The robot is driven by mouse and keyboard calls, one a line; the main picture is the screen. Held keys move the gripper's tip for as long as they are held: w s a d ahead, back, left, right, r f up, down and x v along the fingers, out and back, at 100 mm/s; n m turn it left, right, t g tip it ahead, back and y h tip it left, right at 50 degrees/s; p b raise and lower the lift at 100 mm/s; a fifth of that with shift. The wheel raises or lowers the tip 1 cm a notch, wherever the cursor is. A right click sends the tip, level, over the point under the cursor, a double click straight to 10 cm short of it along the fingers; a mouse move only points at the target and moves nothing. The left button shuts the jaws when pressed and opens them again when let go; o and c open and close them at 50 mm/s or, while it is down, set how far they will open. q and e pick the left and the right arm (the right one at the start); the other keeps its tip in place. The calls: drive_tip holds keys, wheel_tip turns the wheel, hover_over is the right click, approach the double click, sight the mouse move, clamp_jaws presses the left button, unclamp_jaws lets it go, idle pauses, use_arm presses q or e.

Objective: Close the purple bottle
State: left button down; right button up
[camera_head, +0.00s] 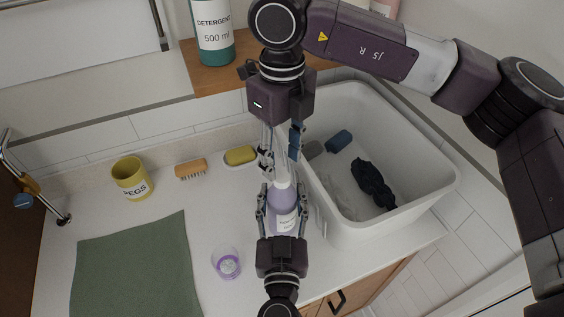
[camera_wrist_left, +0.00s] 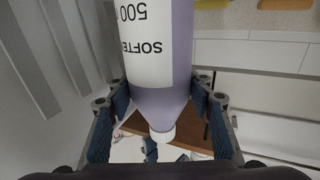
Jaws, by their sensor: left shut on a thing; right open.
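The purple bottle (camera_head: 282,198) stands upright at the counter's right, next to the white tub. My left gripper (camera_head: 283,208) is shut on its body from the front. In the left wrist view the bottle (camera_wrist_left: 165,100) fills the middle, upside down in the picture, with a small white tip (camera_wrist_left: 163,135); I cannot tell whether this is a cap or a bare neck. My right gripper (camera_head: 281,158) is open, pointing down above the bottle's top, and partly hides it. A clear cup (camera_head: 227,262) with something purple in it stands on the counter to the left.
The white tub (camera_head: 440,190) holds a dark cloth and a blue item. A yellow sponge (camera_head: 240,155), a brush (camera_head: 190,169) and a yellow pegs pot (camera_head: 130,178) line the back. A green mat (camera_head: 135,265) lies left. A detergent bottle (camera_head: 213,35) stands on the wooden shelf.

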sight(282, 177)
drive_tip(key=shift+c, duration=0.3)
drive_tip(key=n, duration=0.2)
drive_tip(key=r+n, duration=0.1)
drive_tip(key=shift+r+n, duration=0.25)
drive_tip(key=shift+n, duration=0.15)
wheel_tip(282, 177, up, 2)
drive_tip(key=n, duration=0.5)
drive_tip(key=shift+f, duration=4.05)
drive_tip(key=shift+c, duration=0.5)
clamp_jaws()
drive_tip(key=shift+o, duration=1.2)
unclamp_jaws()
